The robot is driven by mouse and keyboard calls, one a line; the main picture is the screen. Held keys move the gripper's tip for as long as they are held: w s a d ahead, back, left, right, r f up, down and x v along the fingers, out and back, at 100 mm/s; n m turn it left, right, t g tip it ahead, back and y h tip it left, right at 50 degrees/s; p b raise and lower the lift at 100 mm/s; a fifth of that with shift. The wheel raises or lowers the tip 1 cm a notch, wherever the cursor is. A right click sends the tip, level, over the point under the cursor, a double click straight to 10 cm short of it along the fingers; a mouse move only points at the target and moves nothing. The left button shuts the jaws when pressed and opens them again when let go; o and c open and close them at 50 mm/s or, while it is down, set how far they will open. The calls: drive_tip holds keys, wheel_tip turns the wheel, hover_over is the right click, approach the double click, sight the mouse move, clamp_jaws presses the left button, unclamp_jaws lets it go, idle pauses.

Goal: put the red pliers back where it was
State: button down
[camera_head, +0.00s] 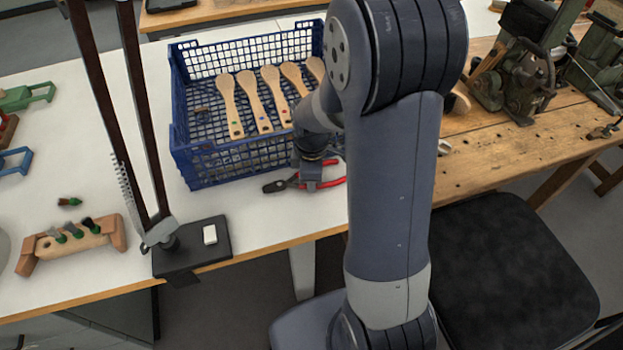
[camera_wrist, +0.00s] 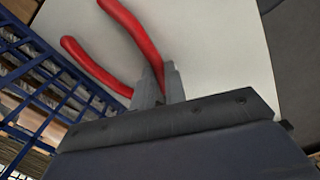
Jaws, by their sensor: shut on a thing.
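The red pliers (camera_head: 327,183) are at the front right corner of the blue crate, with dark jaws pointing left and red handles to the right. My gripper (camera_head: 309,186) is over them, partly hidden by my arm. In the wrist view, the red handles (camera_wrist: 137,33) stretch away from my gripper (camera_wrist: 159,88), whose two grey fingers are shut on the pliers near the base of the handles. The pliers are at or just above the white table top; I cannot tell whether they touch it.
A black stand (camera_head: 190,262) with a white block, and a wooden holder (camera_head: 75,240) with small tufted pieces, are to the left. The white table (camera_head: 120,277) is clear between stand and pliers. A wooden workbench (camera_head: 500,150) adjoins at right.

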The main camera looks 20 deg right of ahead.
drive_tip(key=shift+f, duration=0.1)
drive_tip(key=c, duration=1.5)
unclamp_jaws()
drive_tip(key=shift+o, duration=0.2)
wheel_tip(320, 180, up, 12)
drive_tip(key=p, duration=0.1)
